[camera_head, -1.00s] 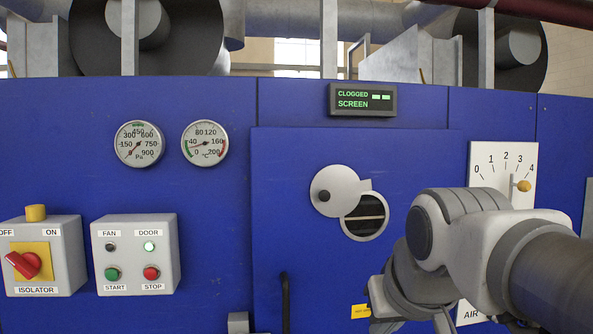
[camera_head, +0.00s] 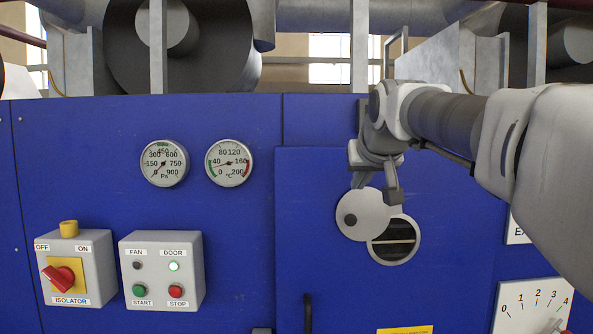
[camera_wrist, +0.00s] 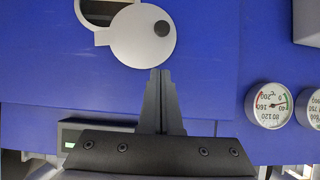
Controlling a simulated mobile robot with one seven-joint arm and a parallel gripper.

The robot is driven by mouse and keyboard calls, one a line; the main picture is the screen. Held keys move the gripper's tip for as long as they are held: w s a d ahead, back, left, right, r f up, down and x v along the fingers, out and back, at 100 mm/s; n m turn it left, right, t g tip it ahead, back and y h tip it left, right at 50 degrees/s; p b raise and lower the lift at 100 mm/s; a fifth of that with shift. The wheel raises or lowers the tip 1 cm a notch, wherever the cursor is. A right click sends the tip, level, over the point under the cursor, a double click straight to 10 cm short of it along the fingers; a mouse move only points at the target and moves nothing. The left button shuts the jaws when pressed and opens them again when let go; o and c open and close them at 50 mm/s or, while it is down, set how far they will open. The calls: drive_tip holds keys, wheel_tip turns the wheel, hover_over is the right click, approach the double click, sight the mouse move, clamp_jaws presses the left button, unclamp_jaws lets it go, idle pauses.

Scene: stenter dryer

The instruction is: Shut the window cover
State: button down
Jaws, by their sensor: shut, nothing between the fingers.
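The window cover (camera_head: 365,217) is a light grey disc with a dark knob (camera_head: 350,220) on its left part. It sits up and to the left of the round window (camera_head: 398,240), overlapping its edge; most of the opening shows dark, with a pale bar across it. My gripper (camera_head: 376,190) is at the cover's upper edge in the head view, pointing down. In the wrist view the cover (camera_wrist: 135,38) and its knob (camera_wrist: 161,28) lie just beyond the fingertips of my gripper (camera_wrist: 160,72), which are together and empty. I cannot tell whether they touch the cover.
A door handle (camera_head: 308,313) is below left of the window. Two gauges (camera_head: 164,163), a fan and door button box (camera_head: 161,272) and an isolator box (camera_head: 75,268) are on the left. A lever scale (camera_head: 533,305) is at lower right. The panel around the cover is flat.

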sight(350, 214)
drive_tip(key=w+f, duration=0.4)
drive_tip(key=shift+f+p, duration=0.25)
drive_tip(key=shift+p, duration=0.1)
drive_tip(key=shift+w+f, duration=0.25)
drive_tip(key=shift+f, duration=0.65)
drive_tip(key=shift+f, duration=0.15)
drive_tip(key=shift+f+b, duration=0.2)
drive_tip(key=shift+b, duration=0.3)
